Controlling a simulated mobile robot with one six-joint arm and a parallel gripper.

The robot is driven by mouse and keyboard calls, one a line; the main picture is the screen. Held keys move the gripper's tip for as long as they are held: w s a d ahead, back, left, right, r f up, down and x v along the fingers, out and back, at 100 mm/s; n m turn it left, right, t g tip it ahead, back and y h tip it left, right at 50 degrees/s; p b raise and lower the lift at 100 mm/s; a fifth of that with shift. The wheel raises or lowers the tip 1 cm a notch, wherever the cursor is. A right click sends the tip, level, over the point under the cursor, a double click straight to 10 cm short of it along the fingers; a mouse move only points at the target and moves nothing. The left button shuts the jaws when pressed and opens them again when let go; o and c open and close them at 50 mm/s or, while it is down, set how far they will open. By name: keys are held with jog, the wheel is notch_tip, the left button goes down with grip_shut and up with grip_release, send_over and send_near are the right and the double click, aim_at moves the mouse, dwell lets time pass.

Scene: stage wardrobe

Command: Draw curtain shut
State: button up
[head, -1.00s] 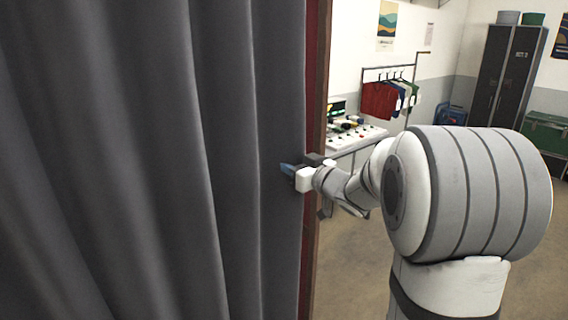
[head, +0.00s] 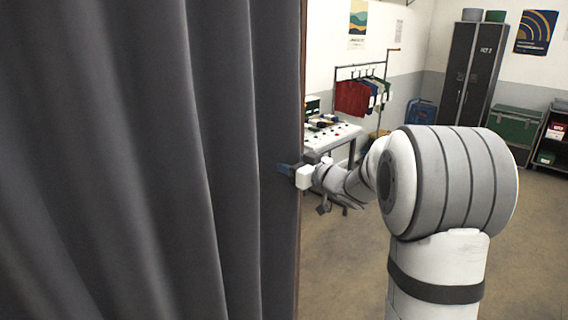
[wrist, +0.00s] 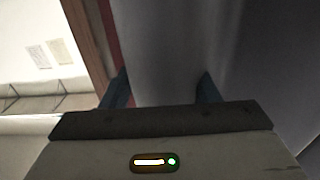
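The dark grey curtain (head: 140,160) hangs in folds and fills the left half of the head view. Its right edge lies along a thin brown upright (head: 302,70). My gripper (head: 286,169) is at this edge at about mid-height in the picture, its blue fingers in front of the cloth. In the wrist view, the two fingers of my gripper (wrist: 160,90) stand wide apart, with grey curtain cloth (wrist: 165,50) showing between and beyond them. I cannot tell whether the fingers touch the cloth. The curtain's top and bottom are out of view.
Right of the curtain, a table with small items (head: 335,135) and a clothes rail with garments (head: 360,97) stand by the wall. Dark lockers (head: 472,70), a green trunk (head: 515,124) and a shelf (head: 553,135) are at the back right. The floor between is clear.

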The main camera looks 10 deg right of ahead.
jog(key=shift+o, duration=0.5)
jog(key=shift+s+a, duration=0.1)
jog(key=shift+a, duration=0.1)
jog(key=shift+d, duration=0.1)
jog(key=shift+s+d+f, duration=0.1)
jog(key=shift+s+d, duration=0.15)
jog(key=shift+s, duration=0.05)
jog(key=b+v, duration=0.1)
jog(key=v, duration=0.6)
jog(key=shift+b, duration=0.35)
